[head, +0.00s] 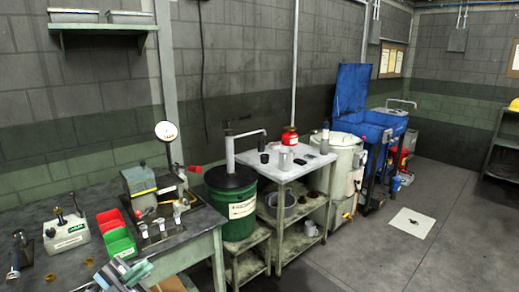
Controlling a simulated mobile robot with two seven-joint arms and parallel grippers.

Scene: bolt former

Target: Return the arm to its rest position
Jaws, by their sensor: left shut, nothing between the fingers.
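My left gripper (128,272) shows at the bottom edge, left of centre. It is shut and empty. It appears in front of the workbench (196,250), near the bench's front edge; the gap between them is hard to judge. The bottom of the frame cuts off the rest of this arm. My right gripper is not in view.
A green drum (237,208) and a metal cart (285,166) stand to the right. Open floor lies farther right.

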